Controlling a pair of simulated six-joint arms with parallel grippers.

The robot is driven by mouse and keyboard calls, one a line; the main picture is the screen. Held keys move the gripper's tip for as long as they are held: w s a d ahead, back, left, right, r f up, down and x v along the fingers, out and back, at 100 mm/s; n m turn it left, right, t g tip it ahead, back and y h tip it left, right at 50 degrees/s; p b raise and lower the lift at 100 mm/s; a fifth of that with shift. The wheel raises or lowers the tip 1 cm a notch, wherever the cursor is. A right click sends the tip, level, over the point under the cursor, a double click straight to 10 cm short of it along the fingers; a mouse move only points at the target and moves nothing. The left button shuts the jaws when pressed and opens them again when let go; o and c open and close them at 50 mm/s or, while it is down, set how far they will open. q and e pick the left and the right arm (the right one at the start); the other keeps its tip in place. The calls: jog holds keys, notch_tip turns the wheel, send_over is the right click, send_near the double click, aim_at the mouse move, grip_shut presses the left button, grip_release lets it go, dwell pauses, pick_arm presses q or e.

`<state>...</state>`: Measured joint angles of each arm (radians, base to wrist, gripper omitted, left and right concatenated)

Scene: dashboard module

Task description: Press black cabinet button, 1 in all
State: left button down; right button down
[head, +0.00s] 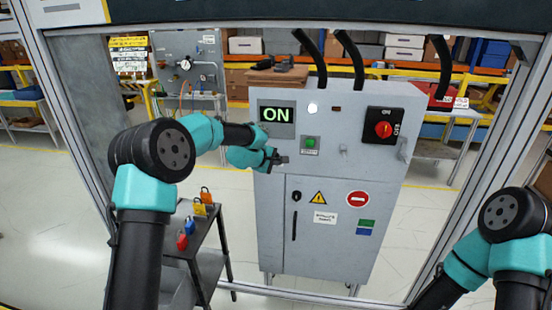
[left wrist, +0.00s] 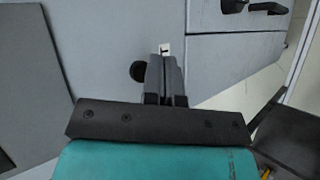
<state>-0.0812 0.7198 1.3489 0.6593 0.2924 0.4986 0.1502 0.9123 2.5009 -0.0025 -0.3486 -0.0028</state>
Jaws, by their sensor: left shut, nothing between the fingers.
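The grey cabinet (head: 330,250) stands in front of me, with a lit ON display (head: 277,115) at its upper left. My left gripper (head: 282,158) is shut and empty at the cabinet's front, just below the display and left of the green button (head: 310,143). In the left wrist view, a round black button (left wrist: 138,71) shows beside my left gripper's shut fingers (left wrist: 166,65), to their left. I cannot tell whether they touch it. In the head view this black button is not clearly visible, probably hidden by my gripper. My right gripper is out of view.
A red rotary switch (head: 383,129) on a black plate is at the cabinet's upper right. Warning signs (head: 318,198) and a black handle (head: 294,226) are on its door. A small dark cart (head: 212,222) with padlocks stands left of the cabinet.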

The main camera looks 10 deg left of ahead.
pick_arm(q)
jog(key=shift+s, duration=0.3)
jog(key=s, duration=0.4)
jog(key=shift+s+d, duration=0.1)
jog(key=shift+s, duration=0.3)
dwell(0.7)
jog(key=s+a+f+m+g+y, duration=0.1)
jog(key=s+a+f+m+g, duration=0.15)
jog(key=s+f, duration=0.85)
jog(key=s+a+f+m+g+y, duration=0.25)
jog(key=s+f, duration=0.45)
jog(key=f, duration=0.8)
jog(key=s+f+m+g, duration=0.2)
jog(key=s+f+m, duration=0.1)
jog(key=s, duration=0.8)
jog(key=s+f+m+g+h, duration=0.1)
jog(key=s+f+m+g, duration=0.1)
jog(key=s+f, duration=0.4)
jog(key=s+m, duration=0.1)
jog(key=s, duration=0.4)
jog(key=shift+s+d+f, duration=0.25)
jog(key=shift+d+f, duration=0.05)
